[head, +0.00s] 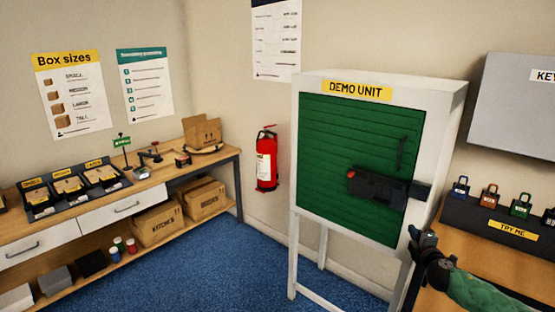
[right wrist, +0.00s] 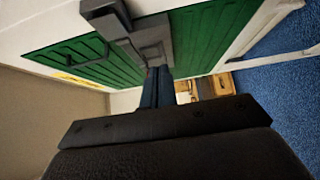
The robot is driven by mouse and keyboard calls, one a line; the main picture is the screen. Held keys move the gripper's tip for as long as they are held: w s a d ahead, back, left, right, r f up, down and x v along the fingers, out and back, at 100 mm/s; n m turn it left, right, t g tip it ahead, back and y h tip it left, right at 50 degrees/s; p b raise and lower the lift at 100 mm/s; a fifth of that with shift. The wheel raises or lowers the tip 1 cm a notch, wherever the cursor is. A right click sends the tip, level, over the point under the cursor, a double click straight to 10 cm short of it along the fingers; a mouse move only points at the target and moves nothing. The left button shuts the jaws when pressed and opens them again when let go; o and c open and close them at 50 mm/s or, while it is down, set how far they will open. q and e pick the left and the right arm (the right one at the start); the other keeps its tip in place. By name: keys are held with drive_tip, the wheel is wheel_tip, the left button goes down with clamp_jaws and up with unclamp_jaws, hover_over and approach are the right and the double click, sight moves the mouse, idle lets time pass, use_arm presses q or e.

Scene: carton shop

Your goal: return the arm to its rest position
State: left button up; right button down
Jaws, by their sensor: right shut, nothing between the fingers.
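My right gripper (head: 412,236) is in the lower right of the head view, just right of the demo unit's front edge, on a green-sleeved arm. Its fingers are shut with nothing between them; they also show in the right wrist view (right wrist: 158,86), closed together and pointing toward the demo unit. The demo unit (head: 448,95) is a white frame with a green ribbed door (head: 330,150). A dark latch (head: 378,187) with a red spot lies across the door's right edge. The latch shows as a grey block in the right wrist view (right wrist: 150,38). My left gripper is not in view.
A bench (head: 170,178) with trays, small tools and cartons stands at the left. A red fire extinguisher (head: 267,160) hangs on the wall. At the right, several padlocks hang on a dark stand (head: 475,220) below a grey key cabinet (head: 510,100). Blue floor (head: 220,270) is clear between.

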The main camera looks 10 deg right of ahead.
drive_tip(key=s+d+f+m+g+h, duration=0.2)
drive_tip(key=d+f+m+g+h, duration=0.3)
drive_tip(key=f, duration=0.4)
drive_tip(key=s+a+f+m+g+y, duration=0.15)
drive_tip(key=s+a+f, duration=0.25)
drive_tip(key=f, duration=0.5)
drive_tip(key=s+a+f+m+g+y, duration=0.15)
drive_tip(key=s+a+f, duration=0.25)
drive_tip(key=f, duration=0.5)
drive_tip(key=s+a+f+m+g, duration=0.3)
drive_tip(key=s+f, duration=0.1)
drive_tip(key=f, duration=0.5)
drive_tip(key=s+a+f+m+g+y, duration=0.2)
drive_tip(key=s+a+f+g+y, duration=0.1)
drive_tip(key=s+a+f, duration=1.2)
drive_tip(key=s+a+f+g+y, duration=0.1)
drive_tip(key=s+a+f, duration=0.3)
drive_tip(key=s+a, duration=0.4)
drive_tip(key=s+a+f+m+g+y, duration=0.1)
drive_tip(key=s+a+f, duration=0.3)
drive_tip(key=s+a, duration=0.5)
drive_tip(key=s, duration=0.2)
drive_tip(key=shift+s+a, duration=0.3)
drive_tip(key=shift+s, duration=0.1)
